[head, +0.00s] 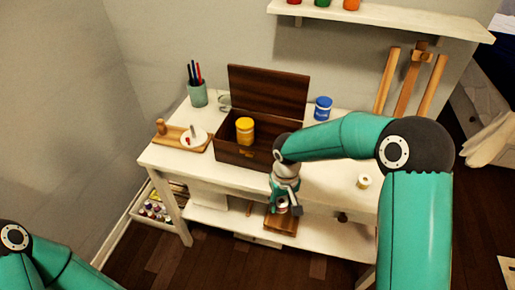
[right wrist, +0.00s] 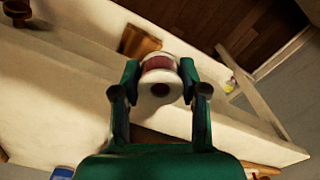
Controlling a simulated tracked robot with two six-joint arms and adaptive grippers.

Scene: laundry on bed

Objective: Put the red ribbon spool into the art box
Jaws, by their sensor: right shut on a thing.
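The red ribbon spool (right wrist: 158,64), with white flanges and a dark red band, is between the two fingers of my right gripper (right wrist: 159,84) in the right wrist view. In the head view my right gripper (head: 283,206) hangs at the table's front edge, right of and nearer than the art box, and is shut on the spool. The art box (head: 240,155) is dark wood, stands on the table with its lid (head: 268,88) open at the back, and has a yellow jar (head: 245,130) inside. My left arm shows at lower left; its gripper is out of view.
The white table (head: 335,173) holds a pen cup (head: 198,95), a wooden tray (head: 168,134) with a white dish, a blue jar (head: 322,108) and a small white roll (head: 364,181). A lower shelf (head: 215,218) lies beneath. A wall shelf (head: 385,14) is above.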

